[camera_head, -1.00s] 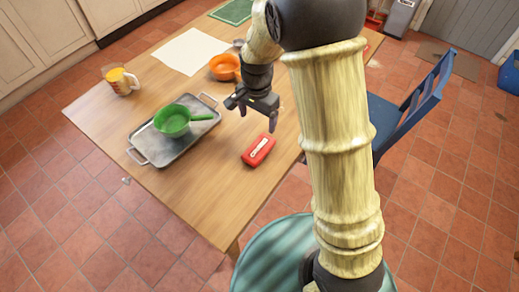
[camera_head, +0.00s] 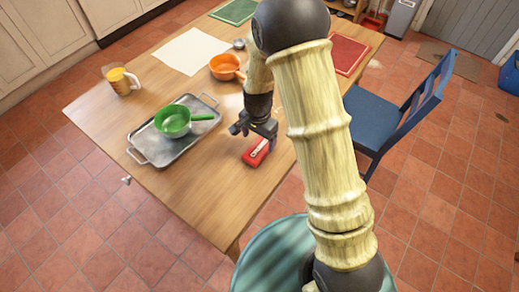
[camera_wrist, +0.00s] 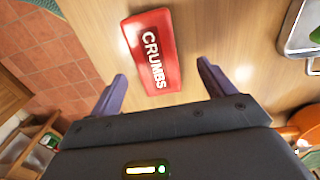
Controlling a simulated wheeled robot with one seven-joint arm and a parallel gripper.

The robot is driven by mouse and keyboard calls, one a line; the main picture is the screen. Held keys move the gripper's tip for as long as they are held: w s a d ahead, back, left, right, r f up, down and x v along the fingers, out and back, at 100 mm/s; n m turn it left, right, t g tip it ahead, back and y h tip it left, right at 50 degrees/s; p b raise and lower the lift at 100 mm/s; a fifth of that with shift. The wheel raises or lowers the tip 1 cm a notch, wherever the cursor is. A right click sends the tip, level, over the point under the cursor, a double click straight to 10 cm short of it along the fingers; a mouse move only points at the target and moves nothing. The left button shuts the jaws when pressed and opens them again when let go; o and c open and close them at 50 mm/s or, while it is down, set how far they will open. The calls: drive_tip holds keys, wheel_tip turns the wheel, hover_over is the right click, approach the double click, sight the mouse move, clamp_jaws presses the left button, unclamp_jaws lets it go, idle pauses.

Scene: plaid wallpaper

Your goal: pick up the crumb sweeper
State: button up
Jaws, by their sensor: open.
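The crumb sweeper is a red block (camera_head: 257,152) lying on the wooden table near its front edge, right of the metal tray. In the wrist view it shows as a red box (camera_wrist: 152,52) with white "CRUMBS" lettering, slightly tilted in the picture. My gripper (camera_head: 252,142) is above the sweeper and partly covers it in the head view. In the wrist view my gripper (camera_wrist: 160,82) is open, with its two purple fingers spread wide. The sweeper lies ahead of and between the finger lines, and nothing is held. The height gap cannot be judged exactly.
A metal tray (camera_head: 150,152) with a green pan (camera_head: 174,121) stands left of the sweeper. An orange pan (camera_head: 224,66) and a measuring jug (camera_head: 120,79) stand farther back. A blue chair (camera_head: 395,118) is at the right. The table (camera_head: 205,200) is bare in front.

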sight(259, 147)
drive_tip(key=f, duration=0.5)
drive_tip(key=shift+s+d, duration=0.15)
drive_tip(key=shift+s, duration=0.1)
drive_tip(key=c, duration=1.2)
drive_tip(key=shift+r, duration=0.15)
wheel_tip(259, 147, up, 10)
drive_tip(key=shift+f, duration=0.1)
